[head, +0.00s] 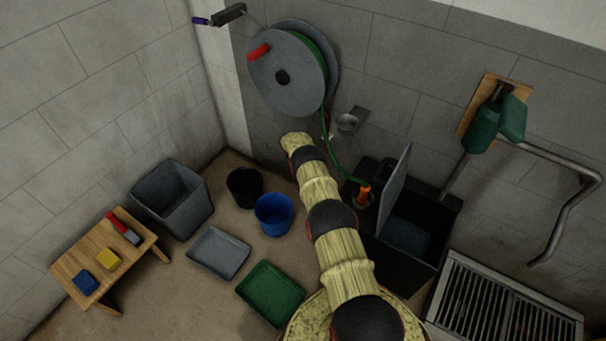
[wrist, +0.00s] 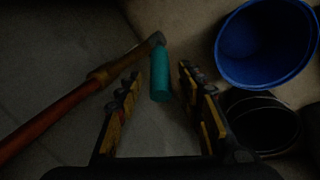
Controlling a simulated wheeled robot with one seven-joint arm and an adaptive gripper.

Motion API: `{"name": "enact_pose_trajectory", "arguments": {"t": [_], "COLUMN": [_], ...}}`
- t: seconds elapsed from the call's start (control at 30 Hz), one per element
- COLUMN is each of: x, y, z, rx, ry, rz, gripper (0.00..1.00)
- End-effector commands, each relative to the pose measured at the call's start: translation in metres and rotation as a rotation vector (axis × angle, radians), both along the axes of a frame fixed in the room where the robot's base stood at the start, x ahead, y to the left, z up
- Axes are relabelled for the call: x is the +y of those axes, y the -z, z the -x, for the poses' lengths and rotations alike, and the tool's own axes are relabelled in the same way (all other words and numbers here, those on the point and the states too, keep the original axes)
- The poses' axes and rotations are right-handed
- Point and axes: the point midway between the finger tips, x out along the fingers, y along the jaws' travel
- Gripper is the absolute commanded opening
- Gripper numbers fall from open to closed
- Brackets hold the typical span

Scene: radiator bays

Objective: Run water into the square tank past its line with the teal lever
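In the wrist view a teal lever (wrist: 160,74) hangs from a grey joint, beside a red and brass pipe (wrist: 62,113). My gripper (wrist: 160,75) is open, with one finger on each side of the lever; I see a gap on both sides and cannot tell how deep the lever sits between them. In the head view my arm reaches toward the back wall and its end hides the gripper and lever. A dark square tank (head: 448,215) stands right of my arm, its grey lid (head: 395,188) raised. Its inside looks dark blue-grey; I see no line.
A hose reel (head: 284,85) hangs on the back wall; its green hose runs down to an orange nozzle. Blue (head: 274,222) and black (head: 244,187) buckets, a grey bin (head: 172,205) and trays lie left. A metal grate (head: 500,300) and bent pipe (head: 566,160) are right.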

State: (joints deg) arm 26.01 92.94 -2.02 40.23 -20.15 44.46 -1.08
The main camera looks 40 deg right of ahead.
Motion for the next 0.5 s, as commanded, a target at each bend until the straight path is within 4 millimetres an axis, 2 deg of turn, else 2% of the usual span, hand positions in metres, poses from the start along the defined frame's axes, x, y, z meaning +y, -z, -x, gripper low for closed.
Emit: {"name": "enact_pose_trajectory", "arguments": {"t": [0.23, 0.5], "x": [0.004, 0.016], "y": [-0.019, -0.059], "z": [-0.001, -0.002], "rx": [-0.001, -0.001], "ry": [0.000, -0.001], "rz": [0.000, 0.000], "gripper": [0.38, 0.38]}}
